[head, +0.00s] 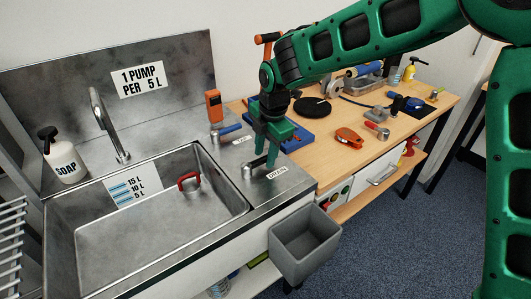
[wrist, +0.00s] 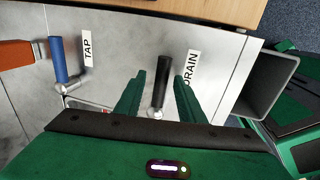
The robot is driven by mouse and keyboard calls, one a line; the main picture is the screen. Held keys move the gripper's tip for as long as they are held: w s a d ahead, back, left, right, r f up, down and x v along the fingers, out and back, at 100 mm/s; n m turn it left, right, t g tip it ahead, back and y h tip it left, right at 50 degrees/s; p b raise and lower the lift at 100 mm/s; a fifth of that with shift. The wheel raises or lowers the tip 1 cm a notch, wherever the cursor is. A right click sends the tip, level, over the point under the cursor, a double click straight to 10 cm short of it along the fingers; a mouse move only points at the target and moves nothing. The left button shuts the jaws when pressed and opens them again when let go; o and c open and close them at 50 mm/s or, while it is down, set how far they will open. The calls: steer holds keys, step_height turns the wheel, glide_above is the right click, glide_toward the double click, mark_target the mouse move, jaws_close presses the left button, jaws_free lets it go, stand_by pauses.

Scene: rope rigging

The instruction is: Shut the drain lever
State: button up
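The drain lever has a black handle (wrist: 165,70) on a round metal pivot, next to a DRAIN label (wrist: 192,68). In the head view the lever (head: 258,162) lies on the steel counter right of the sink, partly hidden by my gripper. My gripper (wrist: 159,82) is open, with one green finger on each side of the black handle. Gaps show between the handle and both fingers in the wrist view. In the head view my gripper (head: 267,158) points down over the lever.
The blue-handled tap lever (wrist: 58,60) sits beside its TAP label. The sink (head: 130,245) holds a red-handled plug (head: 190,184). A grey bin (head: 305,250) hangs at the counter's right edge. A cluttered wooden bench (head: 325,125) stands behind.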

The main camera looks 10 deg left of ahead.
step_height(320, 180, up, 11)
steer(key=s+d, duration=0.1)
steer(key=shift+s+d+f, duration=0.2)
steer(key=shift+d, duration=0.05)
stand_by(0.3)
steer(key=s+d+m+h, duration=0.1)
steer(key=s+d+m, duration=0.2)
steer(key=d+m, duration=0.95)
steer(key=s+d+m+h, duration=0.1)
steer(key=s+d+m, duration=0.3)
steer(key=d, duration=1.7)
steer(key=s+d+f+m, duration=0.1)
steer(key=s+d+m, duration=0.3)
steer(key=s, duration=0.3)
steer(key=s+d+f+m+g, duration=0.1)
steer(key=s+d+f+m, duration=0.1)
steer(key=s+d+m, duration=0.3)
steer(key=s+d+f+m, duration=0.2)
steer(key=s+d+m, duration=0.3)
steer(key=s, duration=0.6)
steer(key=m, duration=0.2)
steer(key=shift+d+m+g+y, duration=0.25)
steer(key=shift+m+g+y, duration=0.05)
steer(key=shift+m+g, duration=0.1)
steer(key=shift+w, duration=0.1)
steer(key=shift+w+f, duration=0.2)
steer(key=shift+w, duration=0.4)
